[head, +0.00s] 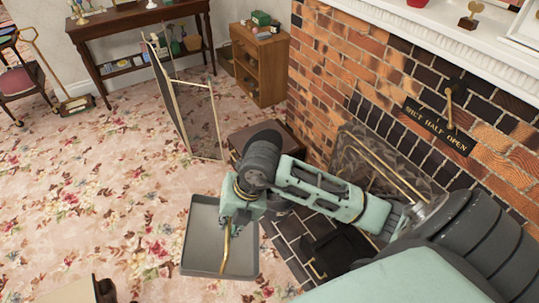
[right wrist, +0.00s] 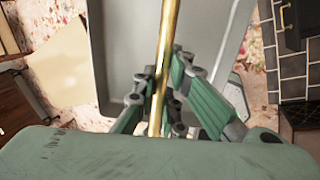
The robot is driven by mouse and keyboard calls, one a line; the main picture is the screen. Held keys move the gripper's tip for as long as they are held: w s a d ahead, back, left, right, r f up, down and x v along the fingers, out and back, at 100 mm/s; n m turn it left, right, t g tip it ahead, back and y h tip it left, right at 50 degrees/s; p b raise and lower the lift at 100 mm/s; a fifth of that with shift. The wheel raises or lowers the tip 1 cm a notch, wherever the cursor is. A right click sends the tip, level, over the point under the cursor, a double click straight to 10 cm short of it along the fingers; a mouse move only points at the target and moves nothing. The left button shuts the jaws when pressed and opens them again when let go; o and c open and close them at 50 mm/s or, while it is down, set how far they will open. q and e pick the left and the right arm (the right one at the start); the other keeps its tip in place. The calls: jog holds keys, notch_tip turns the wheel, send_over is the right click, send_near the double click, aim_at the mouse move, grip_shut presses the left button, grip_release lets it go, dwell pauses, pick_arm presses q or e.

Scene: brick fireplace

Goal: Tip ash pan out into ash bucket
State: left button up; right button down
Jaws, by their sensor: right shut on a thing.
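The ash pan (head: 204,245) is a shallow grey tray with raised walls, seen left of the hearth in the head view. Its inside looks bare where I can see it. A long brass handle (head: 226,248) lies over the pan. My right gripper (head: 232,220) is shut on this handle at the pan's upper right. In the right wrist view the handle (right wrist: 168,45) runs between the fingers (right wrist: 160,95), with the pan (right wrist: 120,50) beyond. I cannot tell the pan's height above the carpet. No ash bucket can be made out for sure. My left gripper is out of view.
A black box-like thing (head: 340,248) with a brass handle stands on the dark tiled hearth (head: 290,240). A folding screen (head: 190,105) and a low wooden cabinet (head: 260,65) stand behind. The brick fireplace fills the right. Floral carpet (head: 100,190) is open at left.

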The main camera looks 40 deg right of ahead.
jog(key=r+g+h+p, duration=0.1)
jog(key=p, duration=0.1)
jog(key=a+r+g+h+p, duration=0.1)
jog(key=h+p, duration=0.1)
jog(key=p, duration=0.1)
jog(key=shift+w, duration=0.4)
jog(key=shift+d, duration=0.1)
